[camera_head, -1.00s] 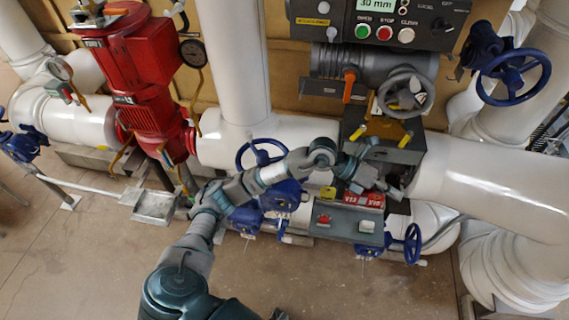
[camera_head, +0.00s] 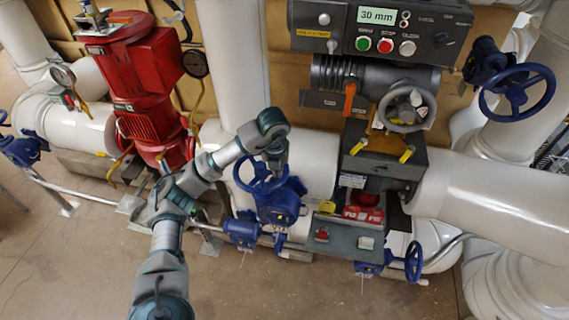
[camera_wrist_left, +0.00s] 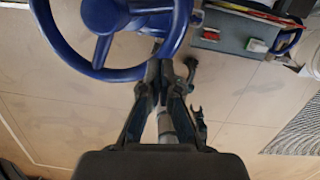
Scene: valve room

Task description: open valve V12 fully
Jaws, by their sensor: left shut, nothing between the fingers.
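A blue handwheel (camera_head: 262,174) on a blue valve body (camera_head: 280,204) stands in front of the white pipe, at the middle of the head view. My left gripper (camera_head: 276,168) points down at the right side of this wheel and partly covers its rim. In the left wrist view a blue handwheel (camera_wrist_left: 110,74) fills the upper left, and my left gripper (camera_wrist_left: 164,68) is shut and empty by its lower right rim. I cannot tell whether they touch. No V12 label is readable, so I cannot tell which wheel is V12. My right gripper is not in view.
Other blue handwheels are at the upper right (camera_head: 517,91) and lower right (camera_head: 413,261). A grey control panel (camera_head: 385,32) reads 30 mm above a grey handwheel (camera_head: 407,106). A red pump (camera_head: 140,75) stands left. The floor (camera_head: 80,265) in front is clear.

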